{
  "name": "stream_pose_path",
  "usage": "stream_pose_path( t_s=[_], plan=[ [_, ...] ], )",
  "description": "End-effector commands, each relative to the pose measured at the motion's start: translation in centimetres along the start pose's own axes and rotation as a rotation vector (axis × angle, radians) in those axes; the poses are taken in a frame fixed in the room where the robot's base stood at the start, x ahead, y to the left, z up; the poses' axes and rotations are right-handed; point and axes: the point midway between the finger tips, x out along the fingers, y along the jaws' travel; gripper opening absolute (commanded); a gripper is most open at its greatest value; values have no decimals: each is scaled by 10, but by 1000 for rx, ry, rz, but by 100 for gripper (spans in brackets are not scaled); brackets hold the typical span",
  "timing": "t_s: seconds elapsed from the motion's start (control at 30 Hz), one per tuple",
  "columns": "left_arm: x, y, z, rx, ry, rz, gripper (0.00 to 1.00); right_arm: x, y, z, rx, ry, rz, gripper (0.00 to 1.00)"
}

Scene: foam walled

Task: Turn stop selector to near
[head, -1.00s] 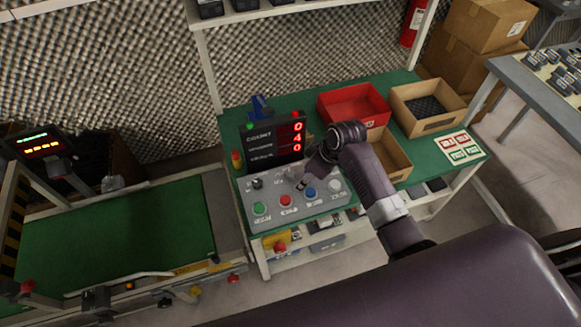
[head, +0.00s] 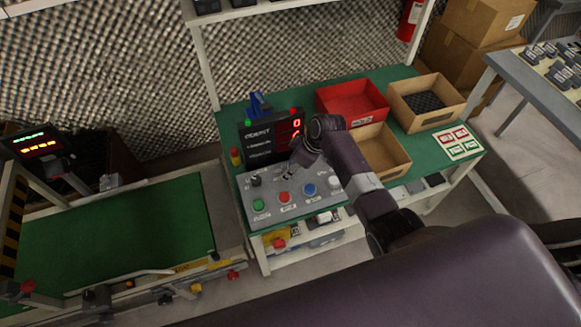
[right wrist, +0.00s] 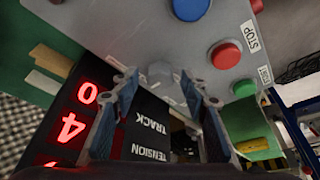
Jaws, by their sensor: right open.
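A grey control panel (head: 268,212) lies on the green bench and carries buttons and selector knobs. A dark selector knob (head: 256,181) shows at its back left. A pale grey knob (right wrist: 160,72) shows in the right wrist view. I cannot read which one is the stop selector, or its setting. My right gripper (right wrist: 157,80) is open, with its fingers on either side of the pale knob in that view; contact cannot be told. In the head view the right gripper (head: 289,170) hangs over the panel's back middle, partly hiding it. My left gripper is out of view.
Green (head: 259,205), red (head: 284,198) and blue (head: 308,190) buttons line the panel's front. A black display (head: 258,140) with red digits stands close behind. A red bin (head: 350,116) and cardboard boxes (head: 393,160) are to the right. A green conveyor (head: 120,235) is at left.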

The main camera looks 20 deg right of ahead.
Motion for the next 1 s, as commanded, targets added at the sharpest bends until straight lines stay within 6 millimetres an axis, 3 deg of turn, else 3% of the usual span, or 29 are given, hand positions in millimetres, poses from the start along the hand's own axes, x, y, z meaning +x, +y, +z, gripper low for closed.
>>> stream_pose_path(
  t_s=[0.27, 0.63, 1.0],
  plan=[
    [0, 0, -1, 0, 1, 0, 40, 1, 0, 0, 0, 1, 0, 41],
    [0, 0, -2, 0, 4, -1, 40, 1, 0, 0, 0, 1, 0, 0],
    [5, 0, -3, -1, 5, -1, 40, 2, 1, 0, -63, 0, -25, 0]
  ],
)
